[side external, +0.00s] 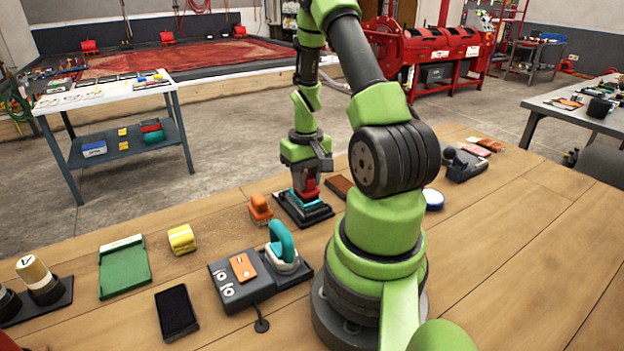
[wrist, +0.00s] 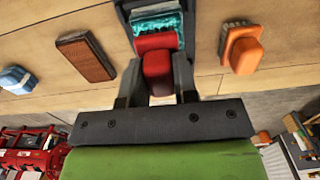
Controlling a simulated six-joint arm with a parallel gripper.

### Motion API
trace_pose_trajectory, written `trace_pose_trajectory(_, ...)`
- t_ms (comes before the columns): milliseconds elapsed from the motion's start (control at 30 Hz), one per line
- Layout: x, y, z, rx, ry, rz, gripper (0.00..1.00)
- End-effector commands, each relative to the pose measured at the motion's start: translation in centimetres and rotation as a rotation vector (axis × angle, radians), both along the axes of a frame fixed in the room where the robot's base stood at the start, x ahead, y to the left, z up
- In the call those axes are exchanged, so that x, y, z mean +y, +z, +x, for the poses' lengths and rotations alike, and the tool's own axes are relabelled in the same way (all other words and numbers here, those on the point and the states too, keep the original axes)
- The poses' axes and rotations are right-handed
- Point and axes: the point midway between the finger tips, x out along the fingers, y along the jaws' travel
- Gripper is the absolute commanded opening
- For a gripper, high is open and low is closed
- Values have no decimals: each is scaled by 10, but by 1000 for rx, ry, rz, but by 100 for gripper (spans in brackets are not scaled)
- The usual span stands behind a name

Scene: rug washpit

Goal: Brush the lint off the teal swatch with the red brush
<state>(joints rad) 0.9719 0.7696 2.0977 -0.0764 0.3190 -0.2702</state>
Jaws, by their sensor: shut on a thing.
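My gripper (side external: 306,180) is shut on the red brush (wrist: 157,62), whose body shows between the two fingers in the wrist view. The red brush (side external: 308,188) points down over the teal swatch (side external: 304,207) in the side view. The teal swatch (wrist: 157,23) lies on a dark stand (side external: 287,210) and shows just beyond the brush in the wrist view. I cannot tell whether the bristles touch the cloth. Pale marks show on the swatch, but they are too small to tell for sure as lint. The brush hides part of the swatch.
An orange brush (side external: 260,208) stands just left of the stand; it also shows in the wrist view (wrist: 245,53). A brown block (wrist: 86,57) lies on the other side. A teal-handled iron-like tool (side external: 283,244), a yellow sponge (side external: 182,239) and a green tray (side external: 124,270) stand nearer the front left.

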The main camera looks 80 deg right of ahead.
Motion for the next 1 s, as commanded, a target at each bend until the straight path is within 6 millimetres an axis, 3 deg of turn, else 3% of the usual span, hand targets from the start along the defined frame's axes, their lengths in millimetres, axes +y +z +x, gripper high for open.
trace_pose_trajectory(100,-4,0,5,0,1,0,1)
trace_pose_trajectory(533,24,-1,-24,1,1,-1,1)
trace_pose_trajectory(667,22,21,-22,-6,1,-8,1)
trace_pose_trajectory(1000,22,50,-22,-3,1,-6,1)
